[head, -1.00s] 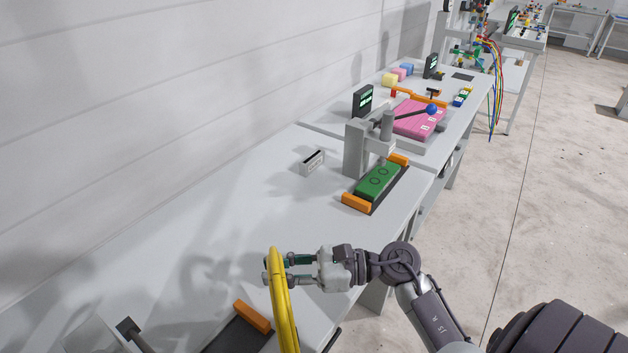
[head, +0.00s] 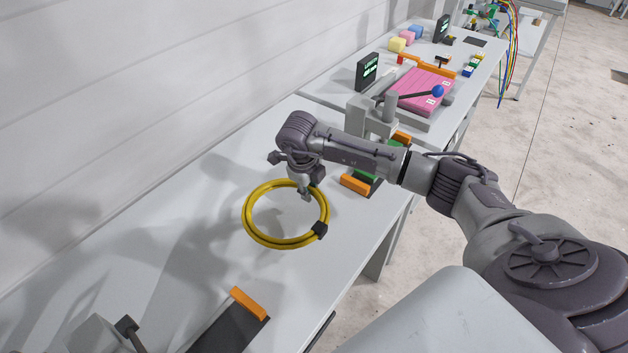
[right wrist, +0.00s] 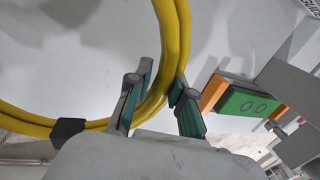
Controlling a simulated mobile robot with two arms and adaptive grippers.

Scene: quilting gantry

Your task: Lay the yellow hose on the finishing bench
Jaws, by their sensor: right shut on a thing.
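The yellow hose (head: 247,214) is a coiled ring with a black band at its lower right. It lies roughly level over the near grey bench (head: 150,270), which I take as the finishing bench. I cannot tell whether the hose touches the bench top. My right gripper (head: 307,192) points down at the ring's upper right edge. In the right wrist view the hose (right wrist: 172,35) passes between the fingers of my right gripper (right wrist: 155,88), which are shut on it. The black band (right wrist: 68,131) shows to the left there.
A press stand (head: 362,118) with a green block (head: 397,146) and orange end pieces (head: 354,184) stands beyond the hose, partly behind my arm. A dark plate with an orange bar (head: 249,303) lies nearer. Bare bench lies left of the hose.

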